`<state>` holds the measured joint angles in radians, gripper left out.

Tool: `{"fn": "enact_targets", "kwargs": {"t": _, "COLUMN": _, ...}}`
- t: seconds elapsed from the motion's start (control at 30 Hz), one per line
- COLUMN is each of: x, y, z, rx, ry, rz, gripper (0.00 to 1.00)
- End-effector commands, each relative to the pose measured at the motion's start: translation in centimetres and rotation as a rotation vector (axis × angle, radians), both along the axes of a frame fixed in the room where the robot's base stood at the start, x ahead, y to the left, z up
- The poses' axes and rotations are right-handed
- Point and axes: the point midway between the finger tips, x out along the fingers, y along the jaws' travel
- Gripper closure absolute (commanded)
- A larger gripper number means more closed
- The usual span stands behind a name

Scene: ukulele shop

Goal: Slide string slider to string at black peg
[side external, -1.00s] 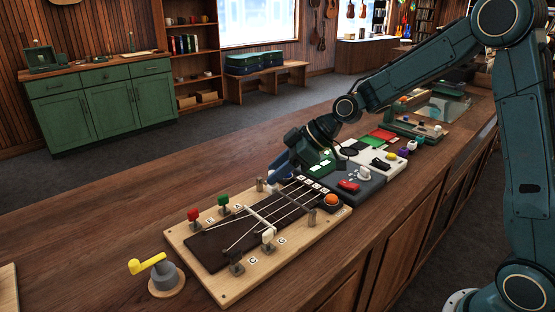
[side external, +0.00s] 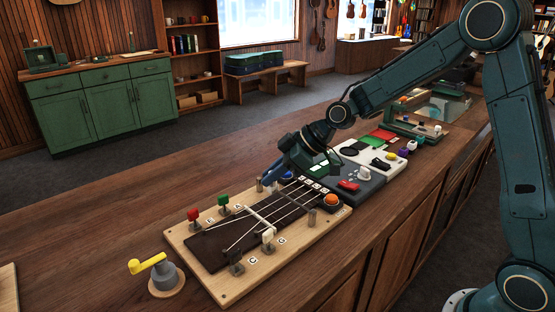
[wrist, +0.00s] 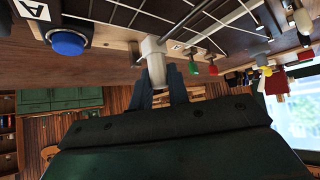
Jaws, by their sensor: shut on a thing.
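A wooden board (side external: 222,299) with a dark fretboard (side external: 206,250) and pale strings lies on the counter. A white bar (side external: 256,215) crosses the strings. The black peg (side external: 237,267) stands at the board's near end; white (side external: 268,238), green (side external: 223,200) and red (side external: 194,215) pegs stand around it. My gripper (side external: 266,182) is at the far long edge, shut on a pale grey post (wrist: 153,47), which stands between its fingers in the wrist view. This post also shows in the side view (side external: 259,186). A similar post (side external: 312,216) stands on the near edge. I cannot tell which part is the string slider.
A yellow crank (side external: 148,263) on a grey base stands left of the board. Blue (side external: 287,175) and orange (side external: 331,200) buttons are at the board's far right end. Grey and white control panels (side external: 365,185) lie beyond. The counter left of the board is mostly clear.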

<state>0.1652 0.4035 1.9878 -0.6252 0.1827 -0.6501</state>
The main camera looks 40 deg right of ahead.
Motion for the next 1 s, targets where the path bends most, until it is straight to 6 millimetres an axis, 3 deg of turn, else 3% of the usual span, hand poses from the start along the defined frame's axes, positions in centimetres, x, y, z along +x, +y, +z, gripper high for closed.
{"fn": "enact_targets", "kwargs": {"t": 0.5, "x": -4.8, "y": 0.0, "z": 0.1, "rx": -0.001, "ry": 0.000, "rz": -0.001, "gripper": 1.00}}
{"fn": "enact_targets", "kwargs": {"t": 0.87, "x": -5.1, "y": 0.0, "z": 0.1, "rx": 0.000, "ry": -0.002, "rz": -0.001, "gripper": 1.00}}
{"fn": "enact_targets", "kwargs": {"t": 0.9, "x": -5.1, "y": -0.1, "z": 0.1, "rx": 0.000, "ry": -0.002, "rz": -0.001, "gripper": 0.79}}
{"fn": "enact_targets", "kwargs": {"t": 1.0, "x": -5.1, "y": 0.0, "z": 0.1, "rx": 0.000, "ry": -0.002, "rz": -0.001, "gripper": 0.61}}
